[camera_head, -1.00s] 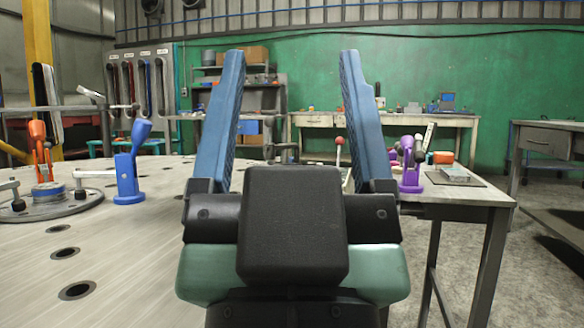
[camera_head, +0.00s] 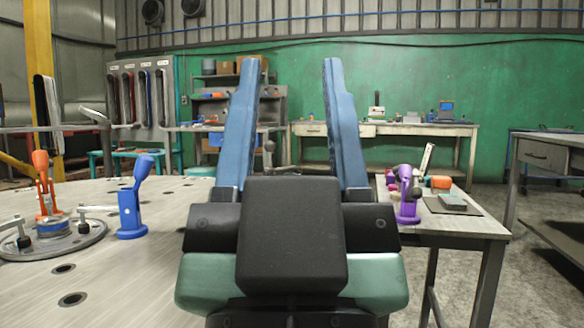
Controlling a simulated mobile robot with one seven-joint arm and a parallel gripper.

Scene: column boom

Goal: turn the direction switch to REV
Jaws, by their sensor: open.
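My gripper (camera_head: 290,65) is in the middle of the head view, its two blue fingers pointing up and apart with nothing held between them. I cannot make out a direction switch or any REV marking. A small grey-knobbed lever (camera_head: 268,148) shows far behind the gap between the fingers; I cannot tell what it belongs to. The gripper's black and green body hides what lies directly behind it.
A round-holed table (camera_head: 150,275) fills the left, with a blue clamp (camera_head: 131,205) and an orange-handled clamp (camera_head: 43,185) on it. A side table (camera_head: 470,225) at right carries a purple clamp (camera_head: 407,195). A workbench (camera_head: 440,130) stands by the green wall.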

